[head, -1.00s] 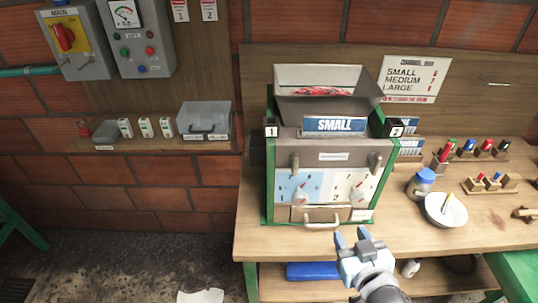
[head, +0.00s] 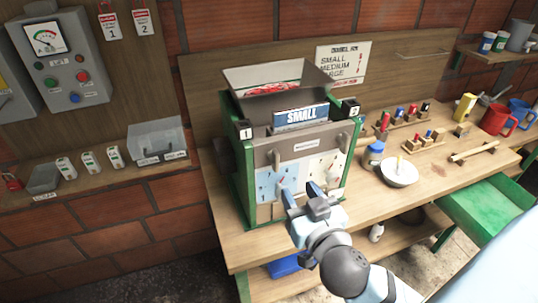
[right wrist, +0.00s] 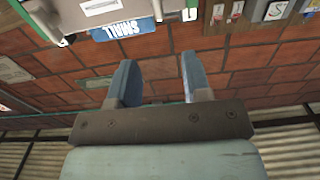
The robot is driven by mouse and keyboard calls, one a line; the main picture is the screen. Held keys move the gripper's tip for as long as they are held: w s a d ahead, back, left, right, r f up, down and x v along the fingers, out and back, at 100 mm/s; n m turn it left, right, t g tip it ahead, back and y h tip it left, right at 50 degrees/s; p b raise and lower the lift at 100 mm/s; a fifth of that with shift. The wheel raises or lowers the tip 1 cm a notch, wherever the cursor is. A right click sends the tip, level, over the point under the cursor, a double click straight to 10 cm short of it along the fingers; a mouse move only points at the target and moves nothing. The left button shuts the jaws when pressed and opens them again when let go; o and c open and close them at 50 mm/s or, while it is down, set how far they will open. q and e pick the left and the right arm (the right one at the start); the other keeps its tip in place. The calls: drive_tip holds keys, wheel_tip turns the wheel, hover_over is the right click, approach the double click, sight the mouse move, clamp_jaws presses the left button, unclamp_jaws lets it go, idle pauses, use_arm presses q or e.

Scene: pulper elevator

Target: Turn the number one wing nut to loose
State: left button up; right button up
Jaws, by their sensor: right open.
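The pulper (head: 297,145) is a green-framed box with a grey front, standing on the wooden bench. A black tag marked 1 (head: 246,133) is at its left upper corner and a tag marked 2 (head: 351,110) at its right. Below tag 1, a grey wing nut (head: 276,159) sits at the front's upper left; another wing nut (head: 346,142) sits at the upper right. My right gripper (head: 300,193) is open and empty before the lower front, below the number one wing nut. Its blue fingers stand apart in the right wrist view (right wrist: 158,75). My left gripper is out of view.
A blue SMALL sign (head: 301,116) and hopper (head: 277,84) top the machine. A white bowl (head: 399,174) and blue-lidded jar (head: 373,155) stand right on the bench (head: 374,215). A shelf (head: 110,185) with a clear bin is left.

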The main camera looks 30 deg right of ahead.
sight(278, 156)
drive_tip(key=b+x, duration=0.8)
drive_tip(key=shift+w+f, duration=0.15)
drive_tip(key=p+x, duration=0.1)
drive_tip(key=x, duration=0.3)
drive_tip(key=shift+w+d+p, duration=0.15)
drive_tip(key=shift+w+p, duration=0.15)
drive_tip(key=shift+w, duration=0.25)
clamp_jaws()
